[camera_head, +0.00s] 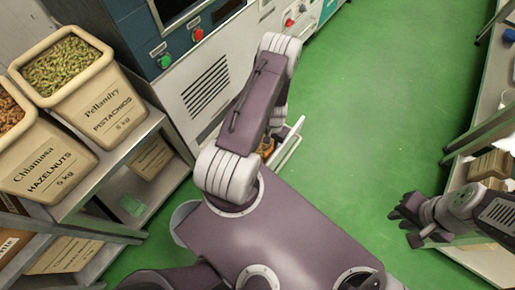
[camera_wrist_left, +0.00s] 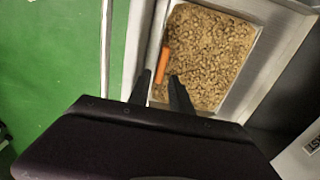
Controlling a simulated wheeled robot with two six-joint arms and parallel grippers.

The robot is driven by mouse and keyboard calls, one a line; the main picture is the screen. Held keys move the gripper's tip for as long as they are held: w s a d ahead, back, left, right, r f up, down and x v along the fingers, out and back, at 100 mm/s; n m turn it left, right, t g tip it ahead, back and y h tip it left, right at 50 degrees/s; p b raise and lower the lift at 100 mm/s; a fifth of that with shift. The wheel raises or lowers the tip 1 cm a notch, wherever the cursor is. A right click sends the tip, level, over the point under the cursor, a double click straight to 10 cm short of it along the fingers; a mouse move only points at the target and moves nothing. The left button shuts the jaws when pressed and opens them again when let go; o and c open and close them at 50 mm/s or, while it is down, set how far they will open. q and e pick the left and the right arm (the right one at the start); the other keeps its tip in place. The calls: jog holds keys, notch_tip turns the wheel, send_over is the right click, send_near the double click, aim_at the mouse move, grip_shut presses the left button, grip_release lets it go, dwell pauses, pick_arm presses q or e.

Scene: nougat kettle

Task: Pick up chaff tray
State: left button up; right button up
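The chaff tray (camera_wrist_left: 222,112) shows in the left wrist view as a pale-rimmed tray filled with brown flaky chaff. An orange bar (camera_wrist_left: 162,66), apparently its handle, lies along the tray's left side. My left gripper (camera_wrist_left: 162,80) is open; its two dark fingers come up from below, apart, with the near end of the orange bar between their tips in the picture. I cannot tell whether they touch it. In the head view my left arm hides the left gripper and most of the tray; a pale edge (camera_head: 289,146) shows. My right gripper (camera_head: 408,220) appears open and empty at the right.
A cabinet machine (camera_head: 205,85) with buttons and a vent stands beside my left arm. A shelf on the left holds bins of pistachios (camera_head: 80,85) and hazelnuts (camera_head: 40,160). A shelf rack (camera_head: 490,125) stands at the right. The green floor (camera_head: 380,90) between is clear.

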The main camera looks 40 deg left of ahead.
aim_at(270, 149)
pick_arm(q)
notch_tip(270, 149, down, 8)
jog(key=b, duration=0.7)
jog(key=shift+s+a+r, duration=0.15)
jog(key=shift+r, duration=0.35)
grip_shut()
